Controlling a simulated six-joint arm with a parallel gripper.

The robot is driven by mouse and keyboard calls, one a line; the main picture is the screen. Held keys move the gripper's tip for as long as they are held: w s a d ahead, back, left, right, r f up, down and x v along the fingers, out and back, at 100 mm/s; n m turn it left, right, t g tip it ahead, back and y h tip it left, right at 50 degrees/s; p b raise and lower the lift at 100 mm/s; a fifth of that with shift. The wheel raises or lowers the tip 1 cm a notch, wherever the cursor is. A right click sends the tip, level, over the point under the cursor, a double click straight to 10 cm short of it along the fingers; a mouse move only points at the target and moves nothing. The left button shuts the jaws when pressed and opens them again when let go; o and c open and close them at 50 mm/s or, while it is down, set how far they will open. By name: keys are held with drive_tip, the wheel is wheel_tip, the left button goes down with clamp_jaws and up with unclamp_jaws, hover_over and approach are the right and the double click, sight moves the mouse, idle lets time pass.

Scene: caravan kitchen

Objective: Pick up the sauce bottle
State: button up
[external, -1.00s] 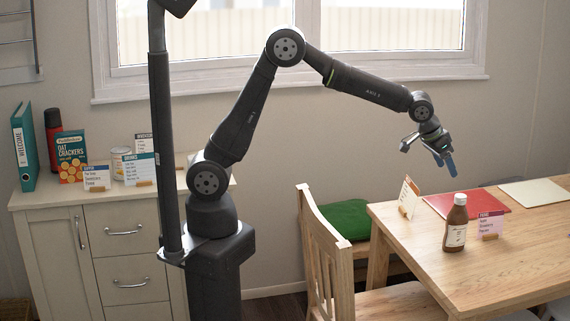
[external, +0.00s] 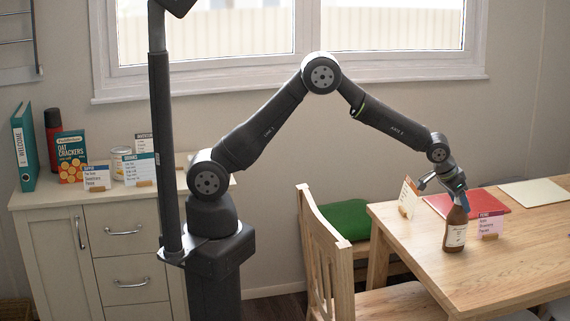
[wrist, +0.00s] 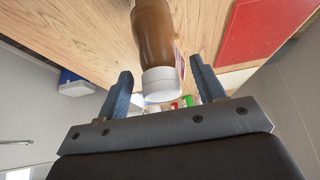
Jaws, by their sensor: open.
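The sauce bottle (external: 456,230) is brown with a white cap and a pale label. It stands upright on the wooden table (external: 400,238), near its left end. My gripper (external: 460,193) is open at the top of the bottle, from above and a little to the left. In the wrist view the white cap (wrist: 161,84) lies between the two blue fingers of my gripper (wrist: 162,82), with gaps on both sides. The brown bottle body (wrist: 154,35) extends past the fingertips. I cannot tell whether either finger touches it in the external view.
A pink-and-white menu card (external: 488,226) stands just right of the bottle, and another card (external: 408,197) stands to its left. A red mat (external: 485,201) and a cream mat (external: 536,193) lie behind. A wooden chair (external: 328,255) is at the table's left. The front tabletop is clear.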

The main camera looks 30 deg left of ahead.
drive_tip(key=shift+w+d+f, duration=0.2)
drive_tip(key=shift+w+f, duration=0.05)
drive_tip(key=shift+f, duration=0.25)
clamp_jaws()
drive_tip(key=shift+r, duration=0.1)
